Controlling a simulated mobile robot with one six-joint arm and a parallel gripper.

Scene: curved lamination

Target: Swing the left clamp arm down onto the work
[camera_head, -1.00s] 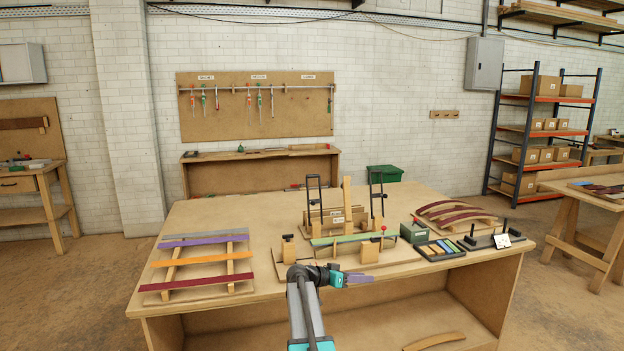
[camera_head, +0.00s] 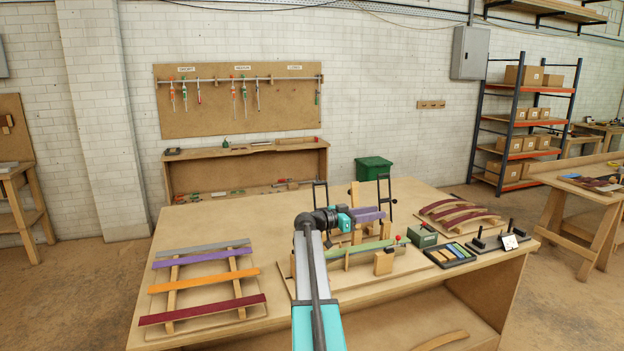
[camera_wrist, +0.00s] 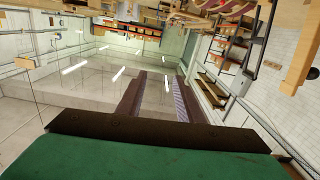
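Two black upright frames, which look like the clamp arms, stand behind the bending jig (camera_head: 420,262): the left one (camera_head: 315,194) and the right one (camera_head: 391,194). Both point up. A green strip (camera_head: 365,248) lies across the jig's wooden blocks. My gripper (camera_head: 382,214) is above the jig, in front of the frames, its two purple fingers pointing right. It covers the left frame's lower part. In the wrist view the fingers (camera_wrist: 158,95) are apart with nothing between them. Contact with the left frame cannot be told.
Coloured strips lie on a rack (camera_head: 174,272) at left. At right are a green box (camera_head: 422,236), a tray of coloured pieces (camera_head: 446,256) and curved laminations (camera_head: 460,213). A wooden post (camera_head: 354,195) stands between the frames. The table's back left (camera_head: 230,215) is clear.

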